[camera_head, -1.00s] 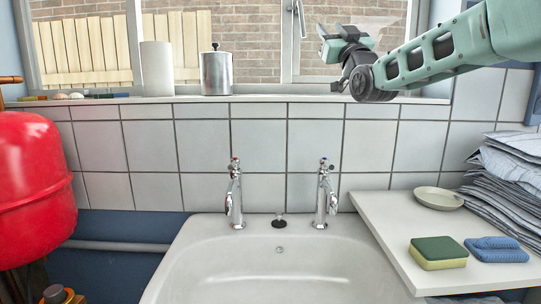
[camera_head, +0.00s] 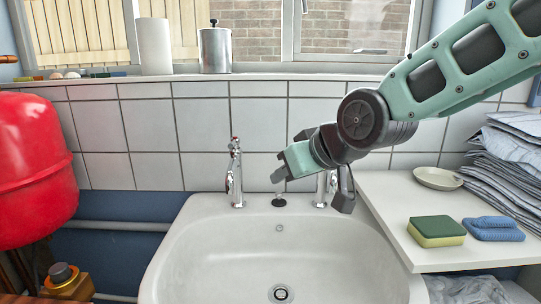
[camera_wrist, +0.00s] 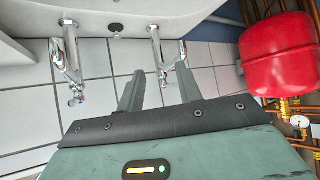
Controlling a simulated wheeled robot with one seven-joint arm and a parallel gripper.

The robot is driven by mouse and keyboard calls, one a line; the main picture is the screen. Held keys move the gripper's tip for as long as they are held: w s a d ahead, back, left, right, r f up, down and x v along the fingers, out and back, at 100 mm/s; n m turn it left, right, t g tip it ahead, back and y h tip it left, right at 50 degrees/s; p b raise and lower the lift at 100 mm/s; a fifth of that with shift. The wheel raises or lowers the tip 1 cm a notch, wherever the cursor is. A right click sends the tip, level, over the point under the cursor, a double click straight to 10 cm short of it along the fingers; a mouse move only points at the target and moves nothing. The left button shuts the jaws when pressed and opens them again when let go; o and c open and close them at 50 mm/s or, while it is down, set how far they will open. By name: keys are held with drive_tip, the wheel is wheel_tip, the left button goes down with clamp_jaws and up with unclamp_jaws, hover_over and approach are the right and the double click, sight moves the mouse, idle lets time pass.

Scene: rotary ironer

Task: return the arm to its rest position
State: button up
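My arm comes in from the upper right of the head view and reaches down and left over the back of the sink. My gripper (camera_head: 280,176) hangs in front of the tiles, between the two taps in the picture. In the wrist view my gripper (camera_wrist: 159,70) has its two dark fingers apart with nothing between them. The right tap (camera_head: 321,187) is partly hidden behind my wrist in the head view. The left tap (camera_head: 235,175) stands clear, left of my gripper. I cannot tell how near my fingers are to the taps.
The white sink (camera_head: 180,265) lies below my gripper. On the right, a board (camera_head: 390,205) carries a dish (camera_head: 438,178), a sponge (camera_head: 436,230), a blue cloth (camera_head: 493,229) and folded laundry (camera_head: 510,160). A red tank (camera_head: 35,170) is at left. A canister (camera_head: 215,50) stands on the sill.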

drive_tip(key=s+d+f+n+g+h, duration=0.1)
drive_tip(key=s+d+f+g+h, duration=0.45)
drive_tip(key=s, duration=0.85)
drive_tip(key=s+d+f+g, duration=0.3)
drive_tip(key=s+d+f, duration=0.35)
drive_tip(key=s, duration=0.65)
wheel_tip(320, 180, up, 12)
drive_tip(key=a+p, duration=0.1)
drive_tip(key=p, duration=1.2)
drive_tip(key=shift+w+a, duration=0.25)
drive_tip(key=shift+w, duration=0.05)
